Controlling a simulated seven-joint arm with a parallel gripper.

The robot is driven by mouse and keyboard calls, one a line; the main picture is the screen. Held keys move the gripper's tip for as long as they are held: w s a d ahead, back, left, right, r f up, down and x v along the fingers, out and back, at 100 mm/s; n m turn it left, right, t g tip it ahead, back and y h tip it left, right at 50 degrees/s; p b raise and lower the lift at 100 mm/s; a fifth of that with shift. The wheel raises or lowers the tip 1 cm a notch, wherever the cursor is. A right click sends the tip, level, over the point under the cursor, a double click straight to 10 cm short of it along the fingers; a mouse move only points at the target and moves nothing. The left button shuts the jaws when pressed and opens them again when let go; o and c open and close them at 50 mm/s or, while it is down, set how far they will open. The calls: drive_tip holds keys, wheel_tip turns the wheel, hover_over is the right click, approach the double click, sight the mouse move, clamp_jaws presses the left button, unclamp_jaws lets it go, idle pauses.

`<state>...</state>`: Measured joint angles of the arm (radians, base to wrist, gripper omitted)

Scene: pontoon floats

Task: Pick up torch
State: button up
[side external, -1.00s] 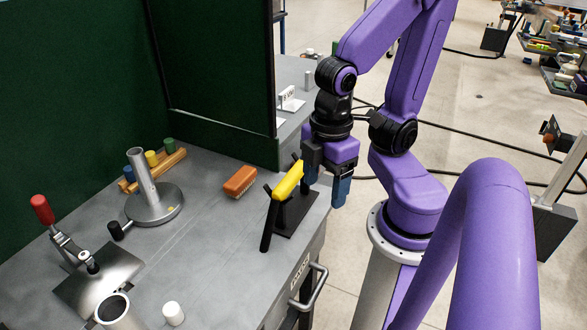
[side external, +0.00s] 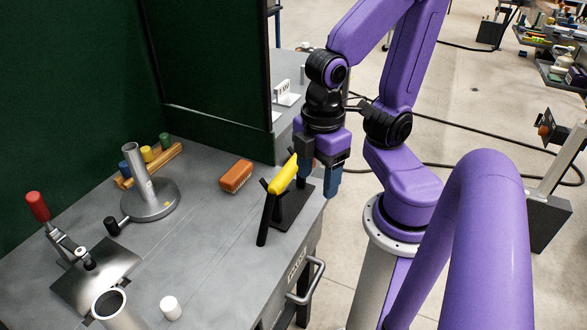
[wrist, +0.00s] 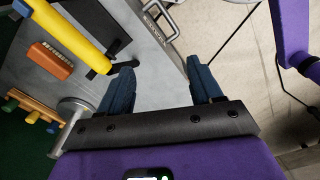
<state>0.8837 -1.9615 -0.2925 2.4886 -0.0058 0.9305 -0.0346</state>
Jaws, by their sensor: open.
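The torch (side external: 284,177) has a yellow body and rests tilted on a black stand (side external: 293,207) near the bench's right edge. In the wrist view, the yellow torch (wrist: 70,36) runs diagonally at the upper left, outside the jaws. My gripper (side external: 320,173) hangs just to the right of the torch in the side view, fingers pointing down. Its dark blue fingers also show in the wrist view (wrist: 162,72), spread apart with nothing between them. Whether a finger touches the torch or stand cannot be told from the side view.
An orange-brown brush-like block (side external: 236,176) lies left of the stand. A metal post on a round base (side external: 150,203), a red-handled clamp (side external: 60,235) and a white cylinder (side external: 171,307) stand farther left. A dark green panel (side external: 70,90) rises behind. Bare bench lies between.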

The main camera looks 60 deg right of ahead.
drive_tip(key=w+d+r+n+g+h, duration=0.1)
drive_tip(key=w+d+r+n+h, duration=0.15)
drive_tip(key=w, duration=0.65)
drive_tip(key=n+g+h, duration=0.2)
drive_tip(key=n, duration=0.1)
approach(290, 162)
drive_tip(key=x, duration=0.7)
drive_tip(key=shift+f, duration=0.15)
drive_tip(key=shift+x, duration=3.05)
drive_tip(key=shift+a, duration=0.1)
drive_tip(key=c, duration=1.1)
